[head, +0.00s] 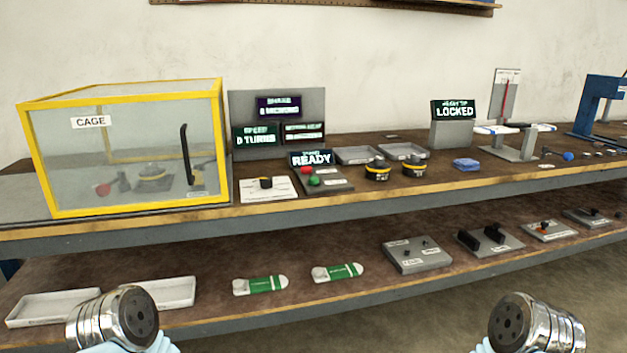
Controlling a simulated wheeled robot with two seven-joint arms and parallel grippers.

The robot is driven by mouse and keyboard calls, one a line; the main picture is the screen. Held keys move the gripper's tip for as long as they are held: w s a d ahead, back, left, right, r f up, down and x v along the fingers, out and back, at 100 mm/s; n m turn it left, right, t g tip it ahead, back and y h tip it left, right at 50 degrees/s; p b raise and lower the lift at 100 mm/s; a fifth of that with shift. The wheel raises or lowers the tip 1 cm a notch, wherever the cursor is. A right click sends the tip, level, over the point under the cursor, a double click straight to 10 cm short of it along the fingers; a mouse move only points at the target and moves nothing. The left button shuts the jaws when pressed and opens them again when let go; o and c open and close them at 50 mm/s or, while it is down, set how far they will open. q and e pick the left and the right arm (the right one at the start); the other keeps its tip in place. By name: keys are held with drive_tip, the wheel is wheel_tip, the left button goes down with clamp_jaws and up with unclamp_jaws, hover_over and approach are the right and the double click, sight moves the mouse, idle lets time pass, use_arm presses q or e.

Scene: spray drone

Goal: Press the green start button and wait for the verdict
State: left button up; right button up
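The green start button (314,181) sits on a small grey control box (338,183) on the upper shelf, just right of the cage. A red button (306,170) is right behind it. A display reading "READY" (311,158) stands behind the buttons. The speed display (257,138) reads "0 TURNS"; two more dark displays on the grey panel (240,104) are too small to read surely. The clear yellow-framed cage (150,209) appears closed and holds a motor-like part (153,178). Only silver joints of my arms show at the bottom edge; neither gripper is visible.
Two black-and-yellow round parts (377,169) stand right of the control box. A card with a black knob (265,184) lies left of it. A "LOCKED" sign (454,112) stands further right. The lower shelf holds trays (52,308) and green-white packs (262,286).

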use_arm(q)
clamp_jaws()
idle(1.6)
